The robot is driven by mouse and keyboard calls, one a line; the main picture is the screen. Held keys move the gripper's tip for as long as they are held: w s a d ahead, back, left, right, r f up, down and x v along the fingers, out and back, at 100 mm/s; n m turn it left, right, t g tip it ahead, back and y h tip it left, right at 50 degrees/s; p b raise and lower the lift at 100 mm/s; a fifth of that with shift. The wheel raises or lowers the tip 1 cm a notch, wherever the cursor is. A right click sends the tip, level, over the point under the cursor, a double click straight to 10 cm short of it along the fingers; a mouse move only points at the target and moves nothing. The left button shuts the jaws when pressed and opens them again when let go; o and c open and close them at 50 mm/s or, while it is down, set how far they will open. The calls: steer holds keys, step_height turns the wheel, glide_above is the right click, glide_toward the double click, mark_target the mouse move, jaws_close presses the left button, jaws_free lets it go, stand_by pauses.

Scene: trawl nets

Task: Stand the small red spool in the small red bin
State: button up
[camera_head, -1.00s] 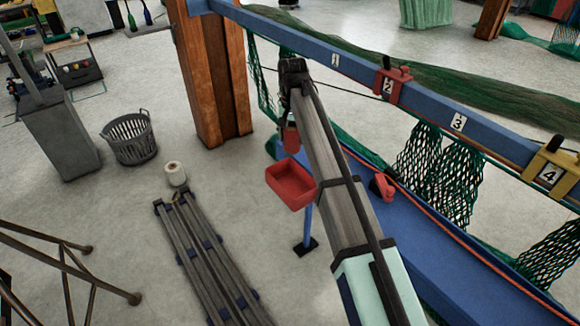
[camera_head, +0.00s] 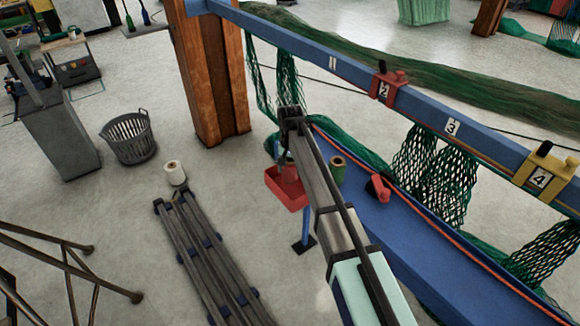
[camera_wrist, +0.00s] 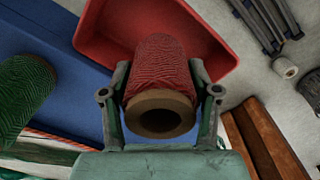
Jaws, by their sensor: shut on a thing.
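The small red spool (camera_wrist: 160,65) is between the two fingers of my gripper (camera_wrist: 160,88), which is shut on it. In the wrist view its brown hollow end faces the camera and its far end is over the inside of the small red bin (camera_wrist: 92,38). In the head view the bin (camera_head: 286,198) sits at the left end of the blue bench, partly covered by my arm. The spool (camera_head: 289,173) shows there only in part, low over or inside the bin. I cannot tell whether it touches the bin floor.
A green spool (camera_head: 338,168) stands on the blue bench (camera_head: 425,240) right of my arm, and shows in the wrist view (camera_wrist: 25,92). A red clamp-like item (camera_head: 378,187) lies near it. A blue numbered rail (camera_head: 310,52) with nets runs behind. A white spool (camera_head: 175,173) is on the floor.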

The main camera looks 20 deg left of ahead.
steer(key=shift+f, duration=0.6)
steer(key=o, duration=1.2)
steer(key=shift+o, duration=0.2)
step_height(320, 180, up, 13)
steer(key=b, duration=0.3)
steer(key=shift+r, duration=0.15)
steer(key=shift+d, duration=0.1)
